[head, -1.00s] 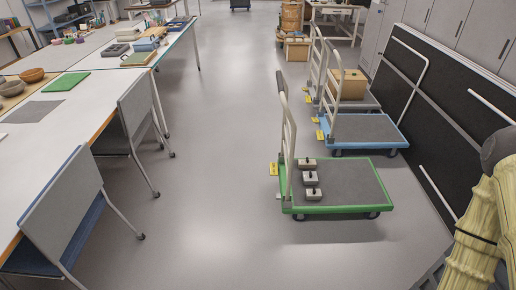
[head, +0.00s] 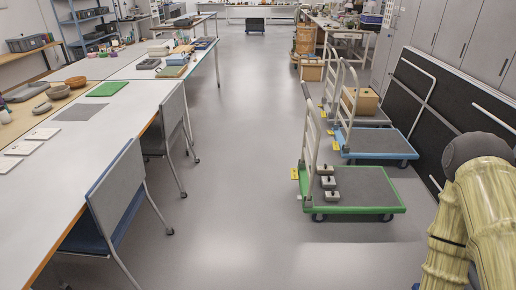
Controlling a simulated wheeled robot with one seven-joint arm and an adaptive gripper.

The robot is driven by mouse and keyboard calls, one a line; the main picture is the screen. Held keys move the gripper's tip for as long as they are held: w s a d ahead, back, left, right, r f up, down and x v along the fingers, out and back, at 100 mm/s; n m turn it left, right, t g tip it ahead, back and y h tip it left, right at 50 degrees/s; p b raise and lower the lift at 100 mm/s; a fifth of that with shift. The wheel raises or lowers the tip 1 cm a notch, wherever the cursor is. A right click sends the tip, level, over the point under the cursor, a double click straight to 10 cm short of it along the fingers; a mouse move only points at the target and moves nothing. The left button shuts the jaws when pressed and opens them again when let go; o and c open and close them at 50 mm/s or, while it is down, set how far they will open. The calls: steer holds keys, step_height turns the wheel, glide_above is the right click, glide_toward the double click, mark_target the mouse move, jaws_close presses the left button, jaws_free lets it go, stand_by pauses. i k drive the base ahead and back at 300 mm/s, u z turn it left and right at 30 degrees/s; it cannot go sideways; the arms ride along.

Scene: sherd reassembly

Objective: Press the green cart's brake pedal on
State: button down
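The green cart (head: 354,210) stands on the floor right of centre in the head view. Its grey deck carries three small grey blocks (head: 328,183) near the handle end. Its pale push handle (head: 310,140) rises at the deck's left end. I cannot tell whether the pedal is up or down. My arm, in a yellowish sleeve, shows at the lower right, apart from the cart. My gripper is not in view.
A blue cart (head: 376,146) stands just behind the green one, and another cart with a cardboard box (head: 362,102) is beyond it. Black panels (head: 405,112) lean along the right. A long table (head: 100,146) with chairs (head: 116,199) lines the left. The middle aisle is clear floor.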

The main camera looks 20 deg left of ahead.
mark_target(295, 175)
steer(key=u, duration=0.65)
steer(key=k, duration=0.15)
steer(key=u, duration=0.55)
steer(key=i, duration=2.85)
